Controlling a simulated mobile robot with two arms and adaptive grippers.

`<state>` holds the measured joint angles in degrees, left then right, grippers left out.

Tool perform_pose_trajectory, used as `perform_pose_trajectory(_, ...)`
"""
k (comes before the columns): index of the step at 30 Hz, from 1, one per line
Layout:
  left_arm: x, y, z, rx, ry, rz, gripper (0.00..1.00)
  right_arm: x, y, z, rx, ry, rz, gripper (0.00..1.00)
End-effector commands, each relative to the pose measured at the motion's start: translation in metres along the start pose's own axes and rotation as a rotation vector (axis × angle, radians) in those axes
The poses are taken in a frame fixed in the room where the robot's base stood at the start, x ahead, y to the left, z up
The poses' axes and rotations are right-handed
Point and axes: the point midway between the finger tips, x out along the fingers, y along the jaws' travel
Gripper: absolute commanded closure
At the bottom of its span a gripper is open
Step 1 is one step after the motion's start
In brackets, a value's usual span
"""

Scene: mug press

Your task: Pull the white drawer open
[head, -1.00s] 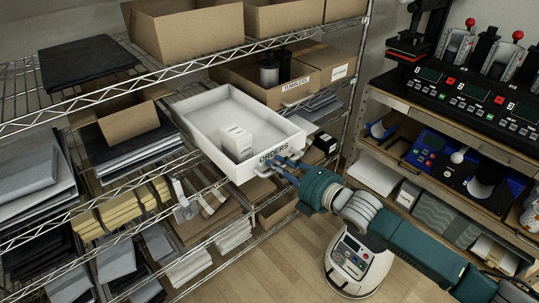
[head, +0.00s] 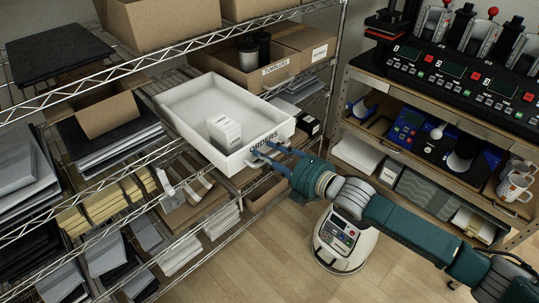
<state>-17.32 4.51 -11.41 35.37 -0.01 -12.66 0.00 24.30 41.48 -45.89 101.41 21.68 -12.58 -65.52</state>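The white drawer (head: 186,98), labelled ORDERS on its front, sits on the wire shelf and juts out past the shelf's front edge. A small white box (head: 224,132) stands inside it near the front. My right gripper (head: 262,153) is at the drawer's front face, by the handle under the label. Its blue fingers overlap the handle, and I cannot tell from here whether they are closed on it. My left gripper is not in the head view.
The wire shelving (head: 140,63) holds cardboard boxes, a TUMBLERS box (head: 272,72) and stacks of dark and white sheets. At the right stands a bench with mug presses (head: 470,80) and patterned mugs (head: 514,186). Open wooden floor (head: 275,235) lies in front.

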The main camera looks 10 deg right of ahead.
Motion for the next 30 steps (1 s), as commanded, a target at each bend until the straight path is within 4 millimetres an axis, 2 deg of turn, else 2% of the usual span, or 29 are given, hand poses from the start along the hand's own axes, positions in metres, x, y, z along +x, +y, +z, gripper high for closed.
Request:
perform_pose_trajectory(5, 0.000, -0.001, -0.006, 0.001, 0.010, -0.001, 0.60, -0.004, 0.001, 0.000, 0.000, 0.000, 0.002, 0.65)
perform_pose_trajectory(8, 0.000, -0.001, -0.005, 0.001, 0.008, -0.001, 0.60, -0.015, 0.000, 0.001, 0.001, -0.001, 0.000, 0.65)
perform_pose_trajectory(18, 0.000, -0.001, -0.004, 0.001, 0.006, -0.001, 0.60, -0.087, -0.002, 0.000, 0.000, 0.000, -0.005, 0.65)
perform_pose_trajectory(21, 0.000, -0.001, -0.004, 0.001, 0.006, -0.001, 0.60, -0.102, -0.002, 0.001, 0.001, -0.001, -0.003, 0.65)
perform_pose_trajectory(25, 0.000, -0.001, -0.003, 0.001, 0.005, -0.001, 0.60, -0.114, -0.002, 0.000, 0.001, -0.001, -0.003, 0.65)
perform_pose_trajectory(30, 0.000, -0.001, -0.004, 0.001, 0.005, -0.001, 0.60, -0.120, 0.000, 0.000, -0.001, 0.001, 0.000, 0.65)
